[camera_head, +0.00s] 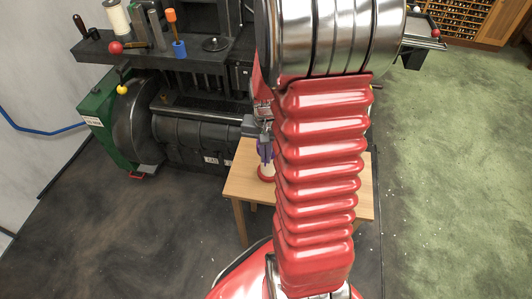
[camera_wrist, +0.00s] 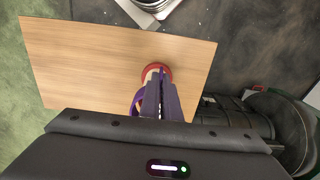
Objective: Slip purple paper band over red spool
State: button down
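The red spool stands on the small wooden table; its red rim (camera_wrist: 152,69) shows beyond my fingertips in the wrist view, and its red base (camera_head: 266,178) shows in the head view. My gripper (camera_wrist: 160,88) points down over the spool, its two fingers close together. The purple paper band (camera_wrist: 136,104) shows as a loop sticking out on the left side of the fingers, which appear shut on it. In the head view the gripper (camera_head: 265,150) is just above the spool, partly hidden by my arm. Whether the band encircles any of the spool cannot be told.
The wooden table (camera_head: 238,188) has bare top around the spool. A dark casting machine (camera_head: 190,135) with a green side stands behind and left. Its shelf (camera_head: 85,48) holds a white spool, a blue cup with an orange-handled tool, and knobs. Green floor lies open at right.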

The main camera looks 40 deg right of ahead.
jog(key=shift+f, duration=0.25)
jog(key=shift+f, duration=0.35)
jog(key=shift+f, duration=0.35)
jog(key=shift+f, duration=0.35)
jog(key=shift+f, duration=0.35)
jog(key=shift+f, duration=0.35)
jog(key=shift+f, duration=0.35)
jog(key=shift+f, duration=0.35)
jog(key=shift+f, duration=0.35)
